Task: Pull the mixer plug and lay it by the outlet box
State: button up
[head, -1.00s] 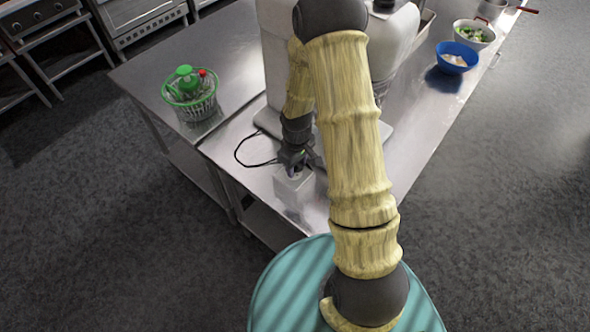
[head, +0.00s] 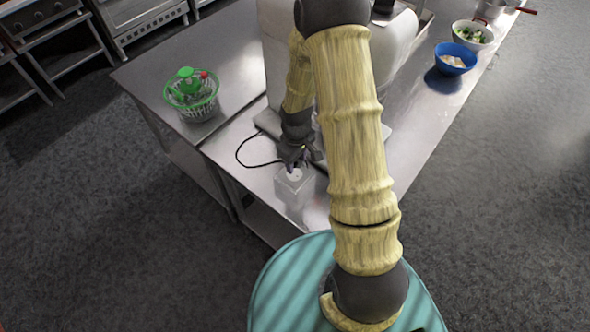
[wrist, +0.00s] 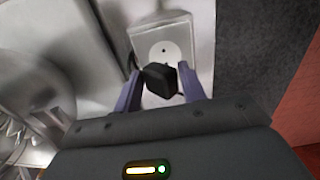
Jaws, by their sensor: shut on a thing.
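The black plug (wrist: 160,80) sits between the two purple fingers of my gripper (wrist: 162,88) in the wrist view, and the gripper is shut on it. The white outlet box (wrist: 146,32) is beyond the plug, and its round socket face shows bare. The plug looks clear of the socket. In the head view my gripper (head: 296,160) is just behind and above the outlet box (head: 296,193), which stands near the table's front edge. The large white mixer (head: 398,45) stands behind, partly hidden by my arm.
A black cable (head: 240,156) curves over the steel table (head: 232,135) left of the box. A green salad spinner (head: 190,95) stands at the left. A blue bowl (head: 455,58) and a white bowl (head: 474,35) of greens stand far right. The table left of the box is mostly clear.

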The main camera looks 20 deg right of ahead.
jog(key=shift+r+p, duration=0.95)
jog(key=shift+r, duration=0.5)
jog(key=shift+c, duration=0.2)
jog(key=shift+w+f+m, duration=0.4)
jog(key=w+f+m+b, duration=0.2)
jog(key=w+f+m, duration=0.1)
jog(key=w+m, duration=0.3)
jog(key=shift+w+a+f, duration=0.15)
jog(key=shift+a+f, duration=0.15)
jog(key=shift+f, duration=0.05)
